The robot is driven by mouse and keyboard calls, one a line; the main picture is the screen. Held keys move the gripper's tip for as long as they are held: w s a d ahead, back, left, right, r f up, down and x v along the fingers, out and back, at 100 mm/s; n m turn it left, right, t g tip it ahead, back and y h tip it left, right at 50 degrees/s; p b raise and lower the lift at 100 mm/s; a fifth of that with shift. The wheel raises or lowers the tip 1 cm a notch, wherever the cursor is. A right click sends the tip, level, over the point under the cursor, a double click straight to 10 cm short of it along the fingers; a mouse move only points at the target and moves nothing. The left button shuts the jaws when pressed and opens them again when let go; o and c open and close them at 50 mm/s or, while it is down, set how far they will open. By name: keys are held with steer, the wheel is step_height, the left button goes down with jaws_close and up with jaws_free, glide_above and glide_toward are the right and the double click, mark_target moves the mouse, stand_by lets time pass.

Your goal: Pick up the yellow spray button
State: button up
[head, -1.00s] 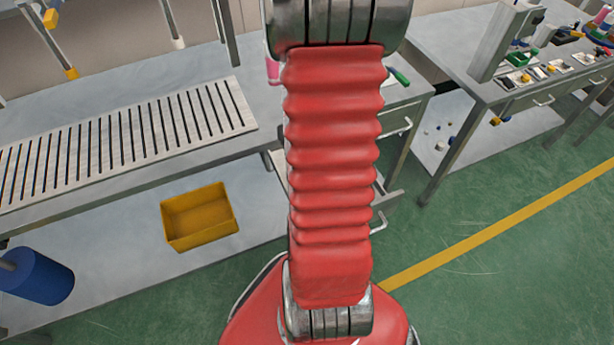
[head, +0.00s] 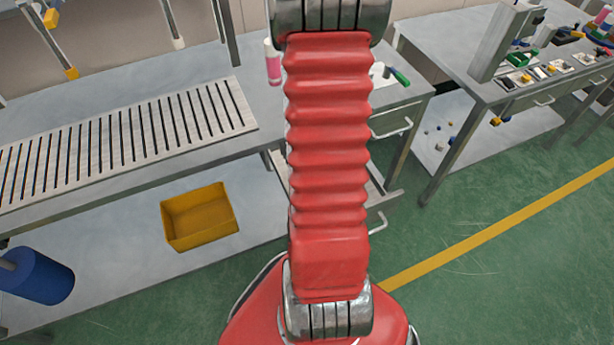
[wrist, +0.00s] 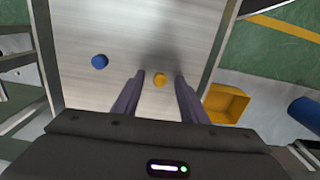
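The yellow spray button (wrist: 160,79) is a small yellow round piece lying on a pale grey metal surface (wrist: 95,25) in the wrist view. My gripper (wrist: 160,76) is open, with one dark finger to the left of the button and one to the right. The button shows in the gap between the fingertips, and neither finger appears to touch it. I cannot tell how far above the surface the fingertips are. In the head view my red arm hides the area in front of it, and neither the gripper nor the button shows there.
A blue round piece (wrist: 99,62) lies left of the fingers. A yellow bin (head: 200,217) sits on the lower shelf, with a blue cylinder (head: 38,276) further left. A pink-and-white bottle (head: 272,63) and a green-handled tool (head: 400,76) are on the bench near my arm.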

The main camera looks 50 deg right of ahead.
jaws_close()
stand_by(0.4)
stand_by(0.4)
step_height(320, 180, up, 10)
stand_by(0.6)
steer(key=shift+w, duration=0.1)
stand_by(0.4)
